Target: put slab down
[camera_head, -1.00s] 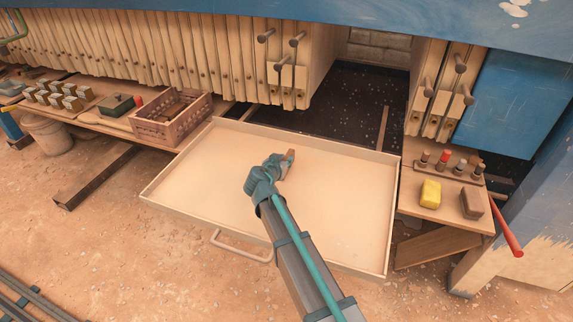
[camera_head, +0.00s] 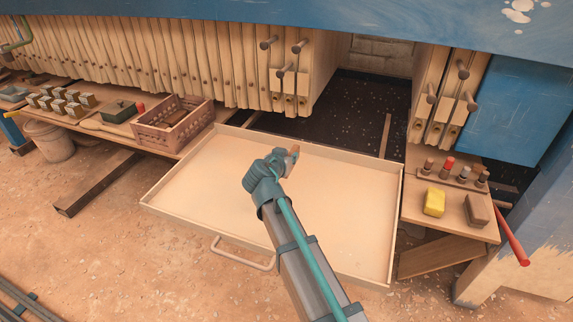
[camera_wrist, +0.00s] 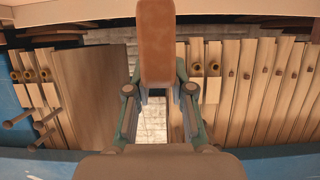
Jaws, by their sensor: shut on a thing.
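My gripper (camera_head: 284,162) is shut on a small reddish-brown slab (camera_head: 293,155). It holds the slab over the large shallow cream tray (camera_head: 190,226), near the tray's middle and towards its back. In the wrist view the slab (camera_wrist: 156,45) stands out lengthwise between the two fingers of my gripper (camera_wrist: 158,90). Most of the slab is hidden by my gripper in the head view. The slab seems clear of the tray floor, but the exact height cannot be told.
A slatted crate (camera_head: 174,122) stands on the left bench. On the right shelf are a yellow sponge (camera_head: 434,202), a brown block (camera_head: 478,210) and a rack of several pegs (camera_head: 452,174). A red lever (camera_head: 512,240) juts out at the right. The tray looks otherwise empty.

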